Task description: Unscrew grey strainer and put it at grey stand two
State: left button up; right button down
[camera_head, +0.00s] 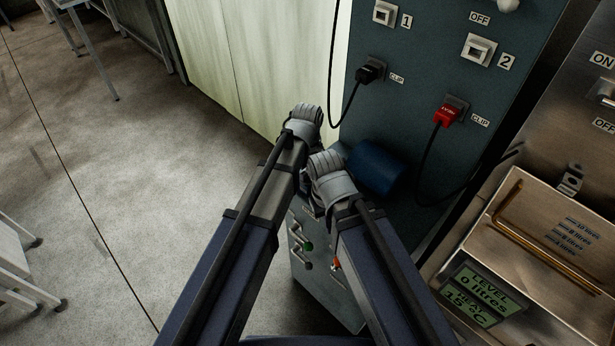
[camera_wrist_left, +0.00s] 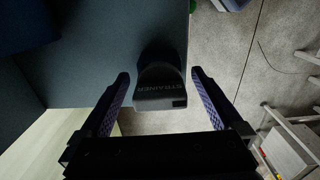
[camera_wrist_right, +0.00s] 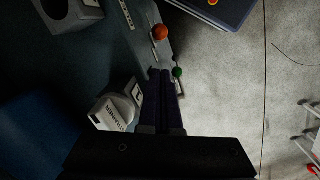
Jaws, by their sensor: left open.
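A dark grey strainer (camera_wrist_left: 163,92), lettered STRAINER, juts from the blue-grey cabinet in the left wrist view. My left gripper (camera_wrist_left: 160,73) is open, with one finger on each side of it and gaps visible. In the right wrist view a pale grey part (camera_wrist_right: 114,110) with small lettering sits left of my right gripper (camera_wrist_right: 160,72). I cannot tell whether it is the same strainer. My right gripper's fingers are together and nothing shows between them. In the head view my wrists hide both fingertips and the strainer. I cannot make out grey stand two.
A blue cylinder (camera_head: 376,167) sits beside my right wrist. A panel with a black plug (camera_head: 370,70) and a red plug (camera_head: 446,114) stands behind, with hanging cables. A steel tank (camera_head: 535,240) is at right. Red (camera_wrist_right: 160,32) and green (camera_wrist_right: 178,72) knobs lie near the right fingertips.

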pick_arm(q)
grip_shut()
jog(key=n, duration=0.5)
jog(key=shift+n, duration=0.3)
dwell(1.2)
